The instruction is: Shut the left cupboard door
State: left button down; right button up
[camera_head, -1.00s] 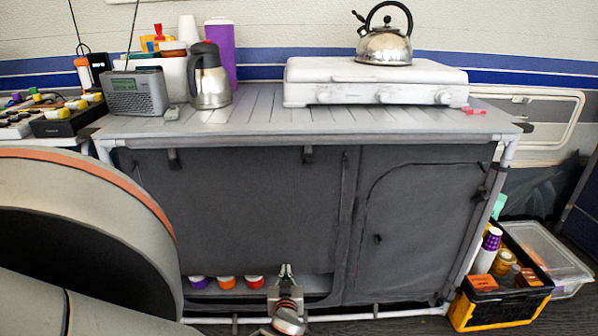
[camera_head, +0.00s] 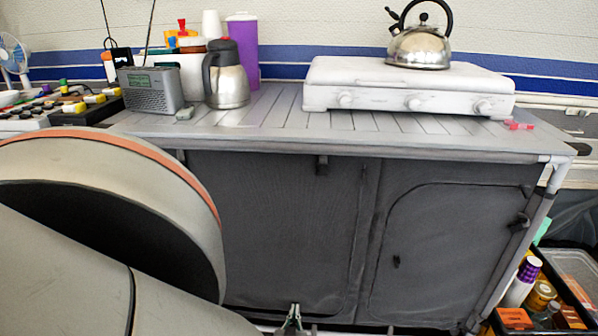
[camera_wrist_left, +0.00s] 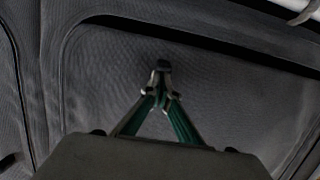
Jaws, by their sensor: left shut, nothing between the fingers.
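The left cupboard door (camera_head: 275,225) is a dark grey fabric panel below the counter. In the head view it hangs down to near the cupboard's bottom edge, and the cups inside are hidden. My left gripper (camera_head: 292,310) is at the bottom of the picture, in front of the door's lower edge. In the left wrist view the gripper (camera_wrist_left: 163,68) is shut and empty, its tips close to or against a dark fabric panel (camera_wrist_left: 225,105). A dark gap runs along one edge of that panel. I cannot tell if the door is fully flush.
The right cupboard door (camera_head: 445,250) looks closed. The counter (camera_head: 270,115) holds a white stove (camera_head: 400,85) with a kettle (camera_head: 420,48), a flask (camera_head: 228,80) and a radio (camera_head: 150,90). A crate of goods (camera_head: 525,310) stands at the lower right.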

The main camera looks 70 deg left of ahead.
pick_arm(q)
jog(key=shift+f, duration=0.6)
pick_arm(e)
jog(key=shift+w+a, duration=0.15)
jog(key=shift+w, duration=0.2)
pick_arm(q)
jog(key=shift+s, duration=0.1)
jog(key=shift+d+f, duration=0.1)
